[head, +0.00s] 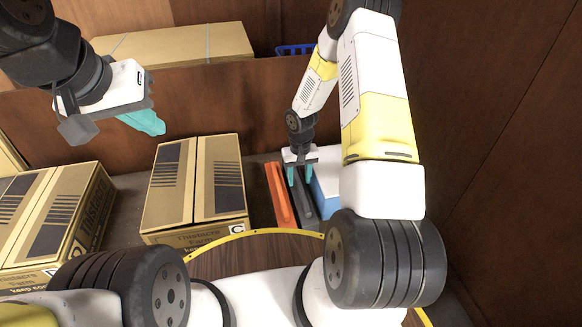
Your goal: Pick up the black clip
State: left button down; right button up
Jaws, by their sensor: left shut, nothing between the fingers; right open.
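The black clip (304,205) is a long dark bar lying on the surface between an orange bar and a blue and white box. My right gripper (299,178) points down over the far part of the black clip. Its two teal fingers are apart, and I cannot tell whether they touch the clip. Part of the clip is hidden by the gripper. My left gripper (145,122) is raised at the upper left, its teal fingers shut and empty, away from the clip.
The orange bar (278,194) lies just left of the clip, and the blue and white box (324,195) just right. A closed cardboard box (199,190) stands further left, with another (52,215) at far left. A brown panel (220,105) rises behind.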

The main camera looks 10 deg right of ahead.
jog(key=shift+f, duration=0.75)
grip_shut()
